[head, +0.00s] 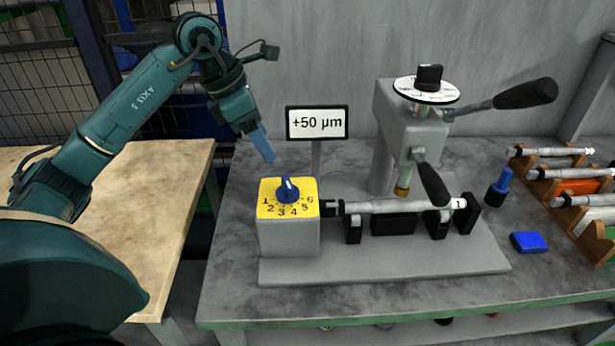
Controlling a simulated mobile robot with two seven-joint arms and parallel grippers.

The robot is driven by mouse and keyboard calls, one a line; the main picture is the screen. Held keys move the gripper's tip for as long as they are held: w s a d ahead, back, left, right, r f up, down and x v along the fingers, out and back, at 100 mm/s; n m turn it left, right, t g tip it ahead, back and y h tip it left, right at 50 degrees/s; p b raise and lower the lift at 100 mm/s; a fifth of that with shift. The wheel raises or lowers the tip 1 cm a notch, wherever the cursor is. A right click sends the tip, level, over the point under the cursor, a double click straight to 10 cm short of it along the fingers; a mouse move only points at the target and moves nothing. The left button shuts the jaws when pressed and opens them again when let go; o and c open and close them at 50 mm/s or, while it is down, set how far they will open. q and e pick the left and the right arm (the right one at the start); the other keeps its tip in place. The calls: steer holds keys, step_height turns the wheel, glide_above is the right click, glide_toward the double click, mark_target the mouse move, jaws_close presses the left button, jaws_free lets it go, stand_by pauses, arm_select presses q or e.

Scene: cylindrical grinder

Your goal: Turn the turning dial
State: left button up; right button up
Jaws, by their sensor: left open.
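The turning dial (287,190) is a blue knob on a yellow plate numbered 1 to 6, on top of a grey block (288,238). The block stands at the left end of the machine on the grey bench. My left gripper (267,153), with blue fingers, is open and hangs above the dial, slightly to its left, apart from it. Its two fingers nearly overlap in this view. A display (317,123) behind the dial reads "+50 µm". My right gripper is not in view.
A shaft (400,206) lies across black supports right of the dial. The grey machine head (408,130) with black-handled levers rises behind it. A rack of shafts (560,173) stands at the right. A wooden table (175,190) is at the left.

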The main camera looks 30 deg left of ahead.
mark_target(288, 181)
arm_select(q)
steer(key=p+x, duration=0.1)
steer(key=x, duration=1)
steer(key=shift+d+f, duration=0.2)
steer(key=shift+f, duration=0.15)
steer(key=shift+w+d+f, duration=0.1)
steer(key=shift+w+f, duration=0.05)
steer(key=shift+f, duration=0.3)
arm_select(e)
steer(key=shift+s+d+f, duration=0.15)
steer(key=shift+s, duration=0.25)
arm_select(q)
steer(key=shift+c, duration=0.5)
steer(key=c, duration=0.9)
steer(key=shift+o, duration=0.2)
